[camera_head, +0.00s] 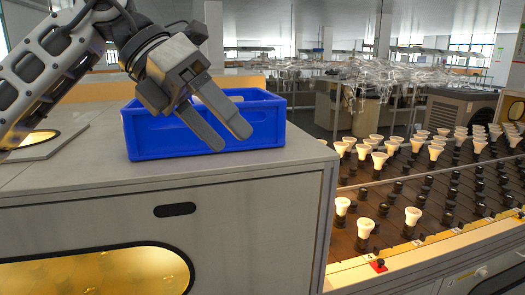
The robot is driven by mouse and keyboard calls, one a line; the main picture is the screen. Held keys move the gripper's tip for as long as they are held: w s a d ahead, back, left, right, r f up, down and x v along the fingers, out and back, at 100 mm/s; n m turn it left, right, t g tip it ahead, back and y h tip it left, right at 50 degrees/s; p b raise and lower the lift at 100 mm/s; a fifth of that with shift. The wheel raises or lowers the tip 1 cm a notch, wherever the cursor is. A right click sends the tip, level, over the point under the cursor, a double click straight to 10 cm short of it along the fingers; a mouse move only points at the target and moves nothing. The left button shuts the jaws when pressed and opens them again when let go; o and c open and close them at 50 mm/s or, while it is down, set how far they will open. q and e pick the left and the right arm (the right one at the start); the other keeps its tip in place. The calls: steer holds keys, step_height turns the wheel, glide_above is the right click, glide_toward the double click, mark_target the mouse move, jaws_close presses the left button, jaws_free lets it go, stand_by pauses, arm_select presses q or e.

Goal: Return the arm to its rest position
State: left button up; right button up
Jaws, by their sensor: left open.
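My left gripper (230,137) comes in from the upper left and points down to the right. Its two fingers are apart with nothing between them, so it is open and empty. It hangs in front of a blue crate (266,127) and covers part of its front; I cannot tell whether it touches the crate. The crate stands on the grey cabinet top (250,166), and its inside is mostly hidden. My right gripper is not in view.
A rack (405,205) on the right holds several lit white bulbs (366,227) and many empty dark sockets. A red button (378,265) sits on the rack's front edge. The cabinet top in front of the crate is clear.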

arm_select(q)
steer(key=s+d+f+n+g+h, duration=0.1)
steer(key=d+f+n+g+h, duration=0.35)
steer(key=d+f+h, duration=0.55)
steer(key=w+a+f+n+t+y, duration=0.2)
steer(key=a+f+n+t+y, duration=0.4)
steer(key=f+n+t, duration=0.8)
steer(key=w+a+f+n+t+y, duration=0.1)
steer(key=a+f+n+t+y, duration=0.2)
steer(key=a+f+n+t, duration=1.05)
steer(key=s+f+n+g+y, duration=0.6)
steer(key=s+f+n+g, duration=0.5)
steer(key=s+f, duration=0.4)
steer(key=shift+s+n+g, duration=0.4)
steer(key=shift+s+g, duration=0.3)
steer(key=shift+s, duration=0.2)
